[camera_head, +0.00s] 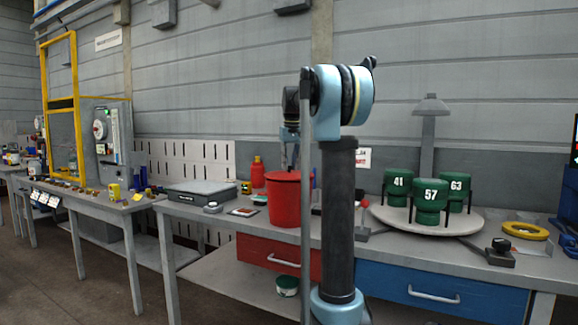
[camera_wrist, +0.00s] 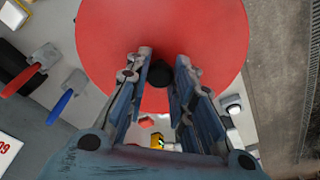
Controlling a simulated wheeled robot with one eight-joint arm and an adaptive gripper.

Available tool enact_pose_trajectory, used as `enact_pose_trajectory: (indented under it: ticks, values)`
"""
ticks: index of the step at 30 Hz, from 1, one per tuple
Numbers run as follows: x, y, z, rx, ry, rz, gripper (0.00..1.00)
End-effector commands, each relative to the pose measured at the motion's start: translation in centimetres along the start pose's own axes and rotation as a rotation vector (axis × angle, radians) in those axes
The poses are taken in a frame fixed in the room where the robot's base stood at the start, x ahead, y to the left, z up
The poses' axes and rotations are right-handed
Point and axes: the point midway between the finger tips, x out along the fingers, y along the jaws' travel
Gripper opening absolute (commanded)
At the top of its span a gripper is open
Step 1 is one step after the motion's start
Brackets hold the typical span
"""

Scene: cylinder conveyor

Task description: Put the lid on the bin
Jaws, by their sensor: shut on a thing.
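The red bin (camera_head: 284,212) stands on the grey workbench in the head view, partly behind my arm. In the wrist view the round red lid (camera_wrist: 205,30) fills the upper middle, with a black knob (camera_wrist: 160,73) on it. My gripper (camera_wrist: 163,62) has its two fingers on either side of the knob and is shut on it. In the head view my gripper (camera_head: 290,158) points down over the top of the bin. The lid is at the bin's rim there; I cannot tell whether it is seated or slightly above.
The workbench (camera_head: 390,250) also bears a grey case (camera_head: 202,192), a red bottle (camera_head: 258,172) left of my arm, and a round stand (camera_head: 385,214) with green numbered canisters (camera_head: 430,197) to the right. A yellow ring (camera_head: 525,231) lies at the far right.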

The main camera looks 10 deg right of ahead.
Motion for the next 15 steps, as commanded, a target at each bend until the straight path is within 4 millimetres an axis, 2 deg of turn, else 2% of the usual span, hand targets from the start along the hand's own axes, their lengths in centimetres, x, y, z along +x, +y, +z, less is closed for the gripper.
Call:
enact_pose_trajectory:
  ticks: [9,10,12,15]
  values:
    - [0.53,0.06,0.10,0.001,0.000,0.000,0.00]
    - [0.50,0.07,0.10,0.001,0.000,0.000,0.29]
    - [0.49,0.07,0.09,0.001,0.000,0.000,0.45]
    - [0.49,0.08,0.09,0.001,0.000,0.000,0.46]
